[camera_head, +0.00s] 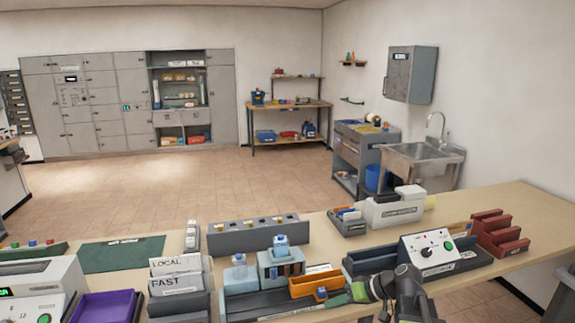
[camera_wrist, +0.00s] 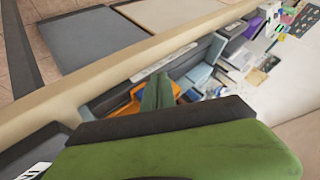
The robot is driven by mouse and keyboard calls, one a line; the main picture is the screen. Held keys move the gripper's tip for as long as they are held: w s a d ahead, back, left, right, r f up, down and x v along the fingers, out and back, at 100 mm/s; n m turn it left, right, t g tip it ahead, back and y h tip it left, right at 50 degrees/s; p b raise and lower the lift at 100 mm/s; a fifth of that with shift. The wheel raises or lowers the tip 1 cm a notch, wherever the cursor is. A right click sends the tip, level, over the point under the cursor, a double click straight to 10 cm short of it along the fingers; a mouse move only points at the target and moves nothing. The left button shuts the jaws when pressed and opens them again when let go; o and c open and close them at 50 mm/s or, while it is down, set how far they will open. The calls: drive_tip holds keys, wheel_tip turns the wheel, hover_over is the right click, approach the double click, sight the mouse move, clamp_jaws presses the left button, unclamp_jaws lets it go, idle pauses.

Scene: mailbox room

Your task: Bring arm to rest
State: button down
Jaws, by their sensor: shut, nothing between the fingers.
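My arm (camera_head: 408,292) rises from the bottom edge of the head view, right of centre, dark grey with green parts. My gripper (camera_head: 352,293) reaches left from it, low over the front of the table near an orange tray (camera_head: 316,283). In the wrist view my gripper (camera_wrist: 158,92) shows as a green finger end beyond a large green and black body. It is shut and nothing shows in it. The gap between it and the tray cannot be judged.
The table (camera_head: 480,202) holds a white control box (camera_head: 427,252), red stepped holder (camera_head: 500,234), grey trays and a blue bottle (camera_head: 281,245). A purple tray (camera_head: 103,307) lies left. A sink (camera_head: 420,154) stands behind. The floor (camera_head: 200,180) beyond is open.

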drive_tip(key=s+a+f+g+h, duration=0.3)
drive_tip(key=s+a+f, duration=0.2)
drive_tip(key=a, duration=0.2)
drive_tip(key=s+d+f+m+h, duration=0.3)
drive_tip(key=d+h, duration=0.3)
drive_tip(key=d, duration=0.3)
drive_tip(key=shift+s+d+m+g, duration=0.3)
drive_tip(key=shift+s+m+g, duration=0.1)
drive_tip(key=shift+s+m, duration=0.1)
idle(0.3)
